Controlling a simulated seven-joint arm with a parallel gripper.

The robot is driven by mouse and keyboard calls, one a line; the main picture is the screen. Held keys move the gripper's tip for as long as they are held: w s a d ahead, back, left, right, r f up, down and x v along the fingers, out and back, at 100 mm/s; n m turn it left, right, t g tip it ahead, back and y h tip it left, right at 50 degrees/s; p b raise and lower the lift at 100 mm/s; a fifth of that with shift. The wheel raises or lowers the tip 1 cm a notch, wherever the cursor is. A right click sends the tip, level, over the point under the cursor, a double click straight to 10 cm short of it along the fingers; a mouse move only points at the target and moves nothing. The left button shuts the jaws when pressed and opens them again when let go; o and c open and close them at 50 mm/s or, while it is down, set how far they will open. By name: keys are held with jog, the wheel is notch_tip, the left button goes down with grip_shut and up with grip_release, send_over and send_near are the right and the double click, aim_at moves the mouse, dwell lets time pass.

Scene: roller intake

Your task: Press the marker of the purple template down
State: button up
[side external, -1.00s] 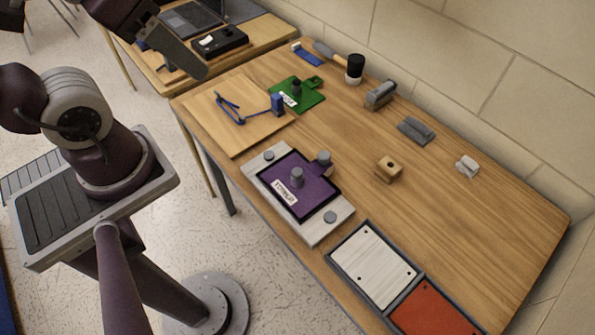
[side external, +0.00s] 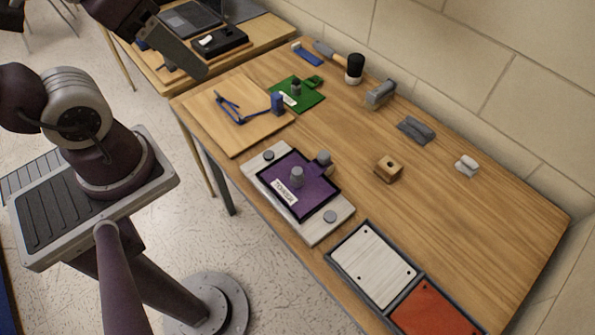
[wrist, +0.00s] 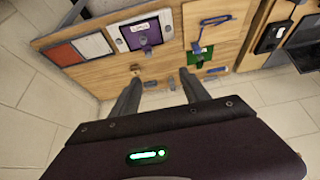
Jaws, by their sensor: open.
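The purple template (side external: 316,193) lies on a pale grey base plate (side external: 313,234) at the front middle of the table, with a white label. A short grey cylinder (side external: 297,175) stands on its middle. A second grey cylinder (side external: 324,157) stands at its back tab; I cannot tell for certain which is the marker. The purple template also shows small in the wrist view (wrist: 150,36). My gripper (wrist: 160,88) is open and empty, its two fingers apart, well away from the template. My gripper's fingertips are not clearly visible in the side view.
A green template (side external: 307,101) and blue-framed glasses-like item (side external: 231,112) lie at the far left. A wooden block (side external: 388,169), grey pieces (side external: 416,130) and a black-topped stamp (side external: 355,68) stand behind. A tray with white and red panels (side external: 372,264) is at the front right.

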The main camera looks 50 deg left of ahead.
jog(key=shift+c, duration=0.8)
jog(key=shift+w+d+f, duration=0.1)
jog(key=shift+w, duration=0.3)
jog(key=c, duration=0.4)
jog(key=w+f, duration=0.1)
jog(key=w, duration=0.1)
jog(key=w+d+f+g, duration=0.1)
jog(key=w, duration=0.1)
jog(key=w+f+g, duration=0.1)
jog(key=w, duration=0.1)
jog(key=shift+d+f, duration=0.1)
jog(key=shift+d, duration=0.15)
grip_shut()
jog(key=g, duration=0.4)
send_over(297, 171)
notch_tip(297, 171, down, 22)
jog(key=shift+f, duration=0.7)
